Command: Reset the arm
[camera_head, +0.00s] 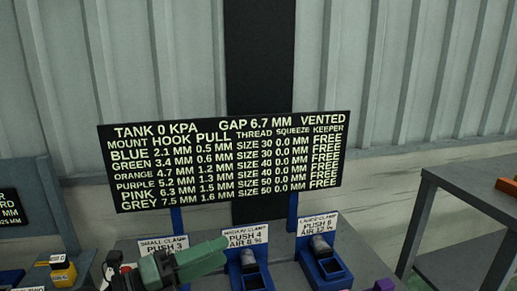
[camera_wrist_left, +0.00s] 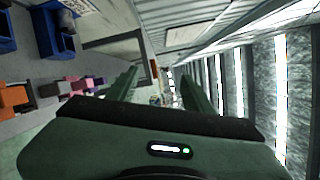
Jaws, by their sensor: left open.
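My left gripper (camera_head: 212,254) shows at the bottom of the head view as green fingers, in front of the clamp stands. In the left wrist view its two green fingers (camera_wrist_left: 158,82) stand apart, with nothing between them. The gripper is open and empty. Only part of the left arm shows, low in the head view. My right gripper is in neither view.
A black readout board (camera_head: 225,163) stands behind blue clamp stands, including one at right (camera_head: 325,268). A grey table (camera_head: 470,205) stands at the right. A yellow block (camera_head: 63,272) sits at lower left. Pink and orange pieces (camera_wrist_left: 72,86) show in the wrist view.

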